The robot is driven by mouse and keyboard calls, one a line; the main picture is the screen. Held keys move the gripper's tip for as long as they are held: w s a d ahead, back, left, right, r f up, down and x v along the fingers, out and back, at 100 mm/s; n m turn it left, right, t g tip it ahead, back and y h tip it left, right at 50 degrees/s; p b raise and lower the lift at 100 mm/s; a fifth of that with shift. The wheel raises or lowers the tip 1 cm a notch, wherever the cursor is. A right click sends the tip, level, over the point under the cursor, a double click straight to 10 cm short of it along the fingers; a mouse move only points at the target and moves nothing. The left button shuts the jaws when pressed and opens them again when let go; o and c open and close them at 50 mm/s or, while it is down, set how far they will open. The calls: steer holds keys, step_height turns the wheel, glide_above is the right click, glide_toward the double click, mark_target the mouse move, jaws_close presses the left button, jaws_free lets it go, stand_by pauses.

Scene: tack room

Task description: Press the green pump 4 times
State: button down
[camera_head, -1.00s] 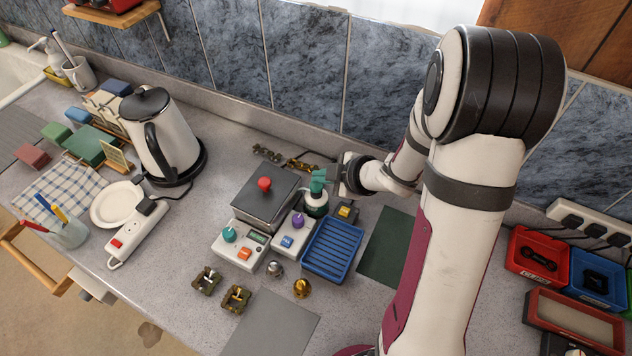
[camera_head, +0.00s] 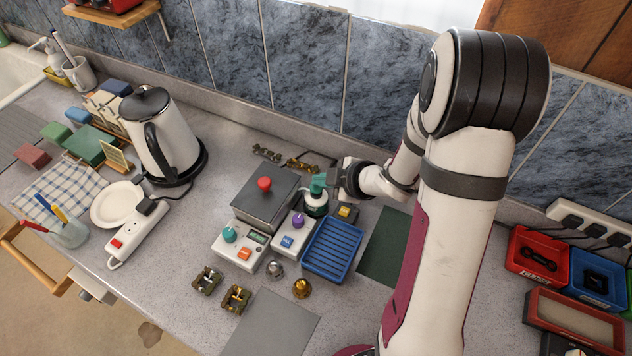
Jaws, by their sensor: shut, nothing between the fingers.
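The gripper partly hides the top.
Close around the pump are the dark box (camera_head: 263,208), a white unit with a purple knob (camera_head: 296,222), a yellow-button block (camera_head: 345,213) and the blue tray (camera_head: 332,249). Brass parts (camera_head: 303,166) lie behind. A kettle (camera_head: 163,135) stands to the left.

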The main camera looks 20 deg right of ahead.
mark_target(321, 188)
steer(key=shift+f, duration=0.2)
steer(key=shift+r, duration=1)
steer(key=shift+r, duration=3)
step_height(321, 188, down, 6)
steer(key=shift+f, duration=0.1)
stand_by(0.4)
stand_by(1.8)
